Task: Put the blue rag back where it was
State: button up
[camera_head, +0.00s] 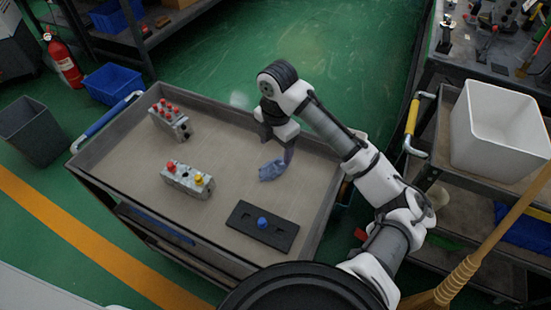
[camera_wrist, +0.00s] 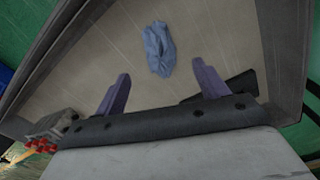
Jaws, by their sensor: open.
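The blue rag (camera_head: 271,170) lies crumpled on the cart's grey-beige top, right of the middle in the head view. In the wrist view the rag (camera_wrist: 159,49) lies beyond my fingertips, roughly centred between them. My gripper (camera_head: 284,152) is above the cart top, close to the rag in the head view. In the wrist view its two purple fingers (camera_wrist: 160,80) are spread wide with nothing between them. The rag looks apart from both fingers.
The cart (camera_head: 222,146) has raised rims. A white bin (camera_head: 497,130) stands on the right cart.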

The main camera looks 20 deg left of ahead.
aim_at(276, 163)
jog(key=shift+r, duration=2.35)
jog(key=shift+s, duration=0.1)
